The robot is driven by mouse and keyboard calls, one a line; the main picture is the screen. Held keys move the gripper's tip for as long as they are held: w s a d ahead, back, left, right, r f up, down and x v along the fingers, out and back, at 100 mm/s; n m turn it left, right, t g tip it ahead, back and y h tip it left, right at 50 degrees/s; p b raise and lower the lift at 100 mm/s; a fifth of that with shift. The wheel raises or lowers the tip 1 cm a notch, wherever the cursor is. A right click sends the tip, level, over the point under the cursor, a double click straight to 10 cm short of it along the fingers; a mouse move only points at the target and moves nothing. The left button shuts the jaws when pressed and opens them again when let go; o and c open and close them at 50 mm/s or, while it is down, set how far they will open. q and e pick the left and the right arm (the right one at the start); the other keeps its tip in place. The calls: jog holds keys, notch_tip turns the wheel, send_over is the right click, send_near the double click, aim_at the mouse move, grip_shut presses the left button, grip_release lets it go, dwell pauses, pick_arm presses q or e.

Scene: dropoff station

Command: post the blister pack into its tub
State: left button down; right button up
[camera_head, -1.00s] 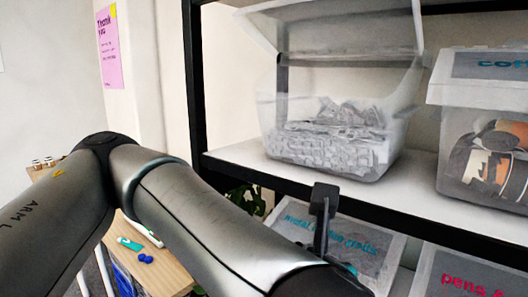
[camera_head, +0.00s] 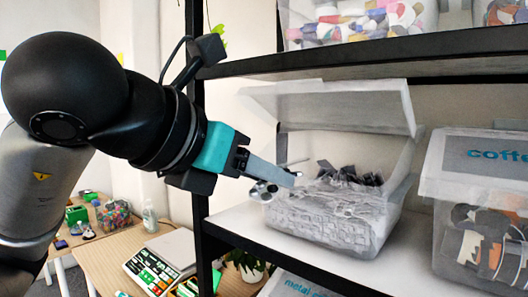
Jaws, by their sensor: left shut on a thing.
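My left gripper (camera_head: 243,163) comes in from the left, with a teal band behind its dark jaws. It is shut on a thin silver-grey piece, which looks like the blister pack (camera_head: 272,173). The pack points right and slightly down, and its tip overlaps the left side of the clear tub (camera_head: 372,232) in the picture. I cannot tell whether the tip is over the opening. The tub stands on the shelf with its lid (camera_head: 335,105) raised and holds many silver packs (camera_head: 335,215). My right gripper is not in view.
A lidded coffee tub (camera_head: 478,170) stands to the right on the same shelf. A dark shelf board (camera_head: 400,57) runs above, and a dark upright (camera_head: 197,130) stands at the left. A wooden table (camera_head: 115,255) with a scale is lower left.

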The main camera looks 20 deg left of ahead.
pick_arm(q)
jog(key=shift+a+r, duration=0.1)
jog(key=shift+r, duration=0.2)
jog(key=shift+w, duration=0.2)
jog(key=w+d+f+p, duration=0.1)
jog(key=w+d, duration=0.3)
jog(key=w, duration=0.7)
jog(key=w+d+f+p, duration=0.1)
jog(key=w+d+p, duration=0.2)
jog(key=w, duration=0.8)
jog(key=shift+w+d, duration=0.35)
jog(key=shift+d, duration=0.55)
jog(key=shift+c, duration=1.7)
grip_release()
